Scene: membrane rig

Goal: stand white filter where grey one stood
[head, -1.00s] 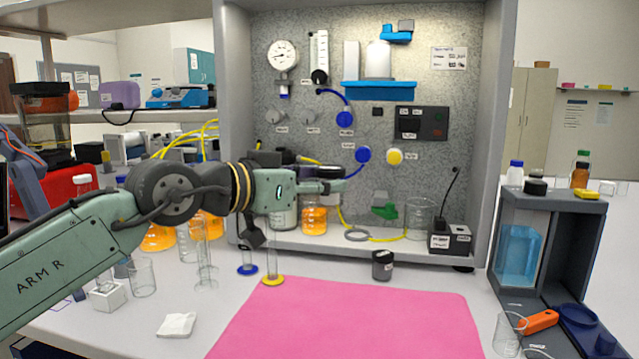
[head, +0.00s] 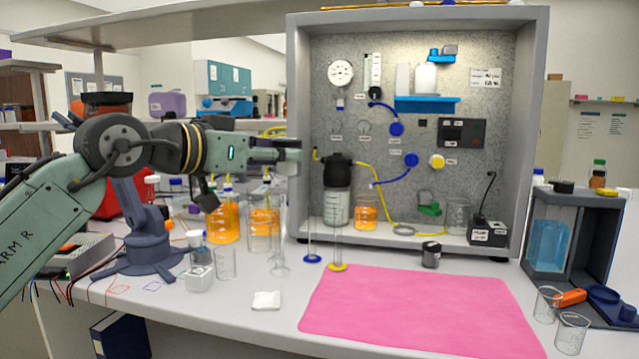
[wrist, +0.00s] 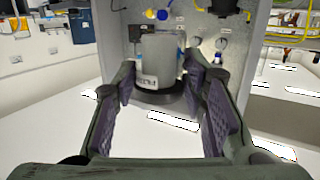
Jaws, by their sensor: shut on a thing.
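In the wrist view, which is upside down, my gripper (wrist: 170,90) is shut on a pale grey labelled cylinder (wrist: 158,60) with a dark ring or cap (wrist: 165,98). I cannot tell from its shaded colour whether it is the white filter. A white cylinder (head: 426,79) stands on the rig's blue shelf (head: 427,104), beside a narrower white piece. A small dark grey can (head: 431,255) stands on the bench before the rig.
A black-topped flask (head: 336,205) and an orange beaker (head: 366,212) stand in the rig. Tall glass cylinders (head: 338,268) stand before its left side. The pink mat (head: 420,310) is clear. A dark stand with a blue tank (head: 549,245) is at right.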

